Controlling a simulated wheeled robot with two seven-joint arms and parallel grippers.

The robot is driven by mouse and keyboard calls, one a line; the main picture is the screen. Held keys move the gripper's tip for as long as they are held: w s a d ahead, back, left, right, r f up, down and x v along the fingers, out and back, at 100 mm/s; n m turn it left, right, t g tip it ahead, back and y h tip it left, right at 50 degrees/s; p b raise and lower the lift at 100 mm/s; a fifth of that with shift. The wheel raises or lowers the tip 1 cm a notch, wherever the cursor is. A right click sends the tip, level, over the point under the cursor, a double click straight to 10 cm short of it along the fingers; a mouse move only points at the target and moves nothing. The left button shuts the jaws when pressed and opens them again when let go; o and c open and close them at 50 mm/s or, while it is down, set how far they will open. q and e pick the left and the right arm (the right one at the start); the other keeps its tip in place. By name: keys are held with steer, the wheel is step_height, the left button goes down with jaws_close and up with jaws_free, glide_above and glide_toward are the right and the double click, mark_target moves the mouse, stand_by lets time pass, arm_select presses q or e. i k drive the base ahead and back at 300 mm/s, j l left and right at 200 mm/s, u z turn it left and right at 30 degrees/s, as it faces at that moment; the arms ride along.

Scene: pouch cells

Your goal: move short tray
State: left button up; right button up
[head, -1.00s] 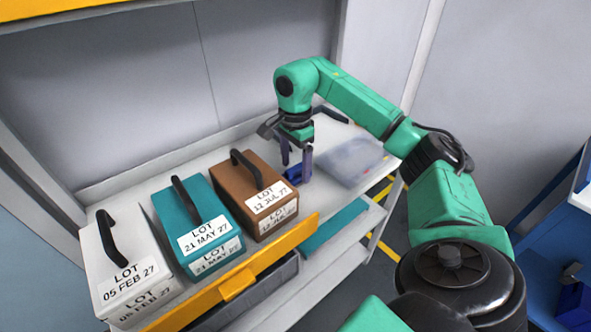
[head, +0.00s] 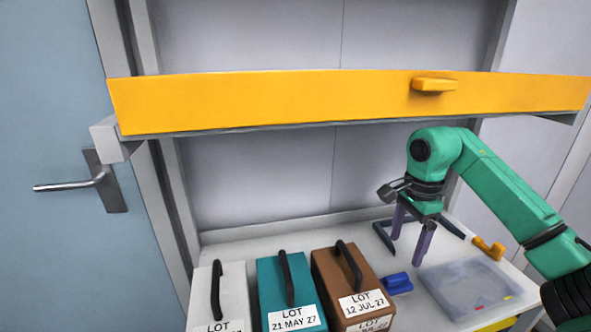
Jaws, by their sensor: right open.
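My right gripper (head: 408,250) hangs open and empty over the right part of the white shelf (head: 225,238), its two purple-grey fingers pointing down. A small blue piece (head: 397,283) lies below it, beside the brown box. A flat translucent tray-like item (head: 468,285) lies on the shelf to the right of the gripper. A white box (head: 234,285), a teal box (head: 268,282) and a brown box (head: 328,277) stand in a row at the left, each with a black handle and a LOT label. I cannot tell which item is the short tray. My left gripper is out of view.
A yellow-fronted upper shelf (head: 280,103) spans above the work area. Dark bars (head: 384,237) lie behind the gripper. A small orange-yellow part (head: 488,248) lies at the right. A blue door with a metal handle (head: 70,187) stands at the left.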

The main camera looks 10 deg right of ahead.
mark_target(464, 289)
steer(key=k, duration=1.5)
